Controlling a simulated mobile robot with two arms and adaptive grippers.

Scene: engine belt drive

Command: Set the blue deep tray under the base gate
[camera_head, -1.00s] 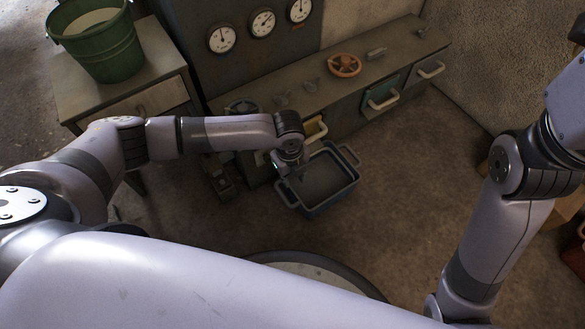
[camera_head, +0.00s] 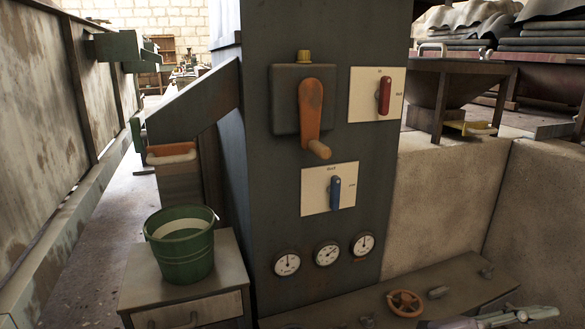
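The blue deep tray is out of view now; an earlier frame shows it on the floor in front of the metal cabinet, with my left gripper at its near left side. I cannot make out the base gate in the current view. My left gripper is not in view. A grey, jointed piece of my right arm, perhaps its gripper (camera_head: 508,316), shows at the lower right edge; whether it is open or shut cannot be told.
A green bucket (camera_head: 181,245) stands on a small cabinet (camera_head: 190,289) at left. A dark panel (camera_head: 275,210) carries an orange lever (camera_head: 312,112), a red switch (camera_head: 384,95), a blue switch (camera_head: 335,194) and gauges (camera_head: 327,254). An orange handwheel (camera_head: 405,303) lies on the ledge (camera_head: 450,283).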

